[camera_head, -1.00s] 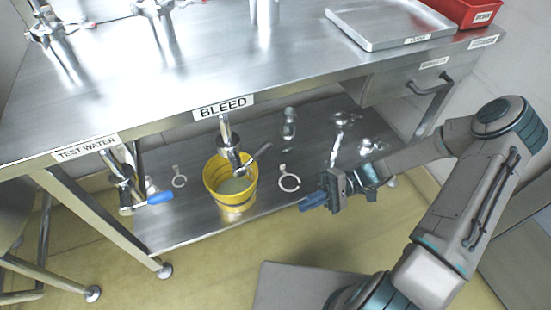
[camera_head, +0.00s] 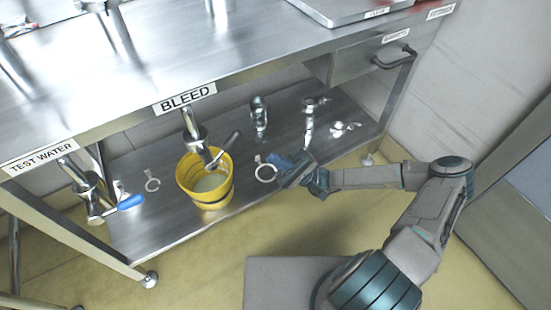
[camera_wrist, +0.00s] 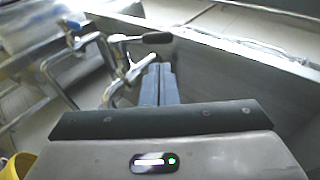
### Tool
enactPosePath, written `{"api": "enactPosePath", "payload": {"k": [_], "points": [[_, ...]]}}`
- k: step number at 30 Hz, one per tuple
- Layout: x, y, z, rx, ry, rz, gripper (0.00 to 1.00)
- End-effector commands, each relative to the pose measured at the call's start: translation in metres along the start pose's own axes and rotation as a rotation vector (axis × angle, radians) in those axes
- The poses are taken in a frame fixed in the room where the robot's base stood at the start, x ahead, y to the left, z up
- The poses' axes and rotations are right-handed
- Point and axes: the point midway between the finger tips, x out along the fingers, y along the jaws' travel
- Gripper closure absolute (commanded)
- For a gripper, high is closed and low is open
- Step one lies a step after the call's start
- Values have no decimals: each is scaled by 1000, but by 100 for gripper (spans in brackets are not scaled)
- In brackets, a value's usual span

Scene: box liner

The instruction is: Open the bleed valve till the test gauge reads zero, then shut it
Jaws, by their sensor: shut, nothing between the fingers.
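The bleed valve (camera_head: 196,140) hangs below the bench edge under the BLEED label (camera_head: 186,97). Its lever (camera_head: 228,144) slants up to the right. A yellow bucket (camera_head: 184,186) with pale liquid stands under its spout. My gripper (camera_head: 278,162) is to the right of the valve and bucket, apart from both, over the lower shelf. In the wrist view its blue fingers (camera_wrist: 160,85) are together and empty. A dark-gripped lever (camera_wrist: 157,38) shows beyond the fingertips, apart from them; it seems to be the bleed lever. No test gauge can be made out.
The TEST WATER valve (camera_head: 92,190) with a blue handle is at left. Loose rings (camera_head: 264,173) and metal fittings (camera_head: 258,118) are on the lower shelf (camera_head: 165,220). The bench top edge (camera_head: 250,70) overhangs it. A drawer (camera_head: 365,62) is at right. Floor in front is open.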

Motion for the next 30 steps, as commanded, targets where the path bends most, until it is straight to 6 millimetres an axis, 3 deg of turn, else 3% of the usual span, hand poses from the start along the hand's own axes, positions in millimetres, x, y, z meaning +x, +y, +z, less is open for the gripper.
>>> {"api": "enactPosePath", "payload": {"k": [9,15,21,30], "points": [[68,1,1,4,-5,2,100],[96,1,0,2,-2,3,100],[106,0,0,1,0,3,100],[107,0,0,1,0,3,100]]}}
